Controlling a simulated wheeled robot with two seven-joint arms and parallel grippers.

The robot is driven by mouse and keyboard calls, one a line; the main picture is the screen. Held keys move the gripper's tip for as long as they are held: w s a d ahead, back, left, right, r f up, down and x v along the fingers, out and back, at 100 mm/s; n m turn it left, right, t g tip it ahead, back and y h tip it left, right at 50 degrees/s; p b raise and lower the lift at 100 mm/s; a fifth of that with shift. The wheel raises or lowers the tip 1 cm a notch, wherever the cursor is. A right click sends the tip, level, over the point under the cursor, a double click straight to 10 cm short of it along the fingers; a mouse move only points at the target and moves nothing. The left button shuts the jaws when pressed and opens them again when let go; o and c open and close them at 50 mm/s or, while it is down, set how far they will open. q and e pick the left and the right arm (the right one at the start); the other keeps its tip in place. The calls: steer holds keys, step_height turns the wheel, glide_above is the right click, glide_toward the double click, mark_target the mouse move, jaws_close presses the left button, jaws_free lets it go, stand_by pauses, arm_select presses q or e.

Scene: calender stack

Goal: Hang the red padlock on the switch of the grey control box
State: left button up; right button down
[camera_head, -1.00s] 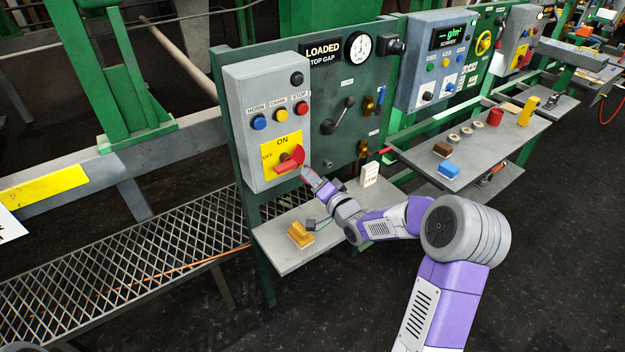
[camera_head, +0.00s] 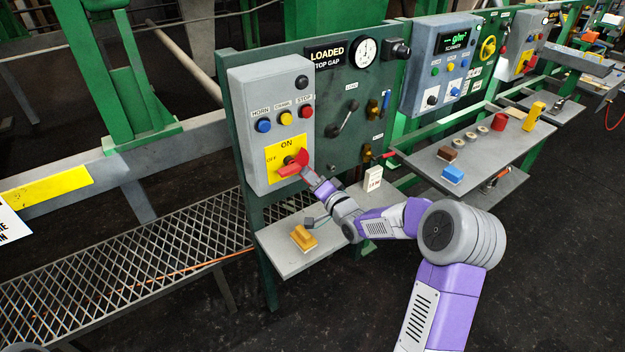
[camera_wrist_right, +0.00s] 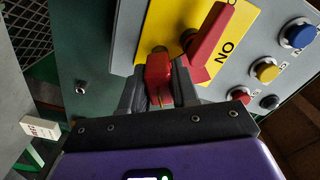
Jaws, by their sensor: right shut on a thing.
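The grey control box (camera_head: 262,95) stands on the green panel, with a yellow ON/OFF plate and a red rotary switch (camera_head: 292,164) low on its front. My right gripper (camera_head: 311,175) is at the switch's lower right, close to the box. In the right wrist view, my right gripper (camera_wrist_right: 159,92) is shut on the red padlock (camera_wrist_right: 158,75), with a dark finger on each side. The padlock's upper end is at the yellow plate, beside the red switch (camera_wrist_right: 211,42). Whether its shackle goes through the switch I cannot tell. My left gripper is out of view.
Blue, yellow and red buttons (camera_head: 286,118) sit above the switch. A small shelf (camera_head: 285,262) below holds a yellow object (camera_head: 303,238). A white tag (camera_head: 373,179) stands to the right. A longer grey shelf (camera_head: 490,165) with several small items lies farther right.

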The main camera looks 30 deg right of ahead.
steer(key=shift+w+r, duration=0.1)
steer(key=shift+w, duration=0.3)
steer(key=c, duration=0.8)
jaws_free()
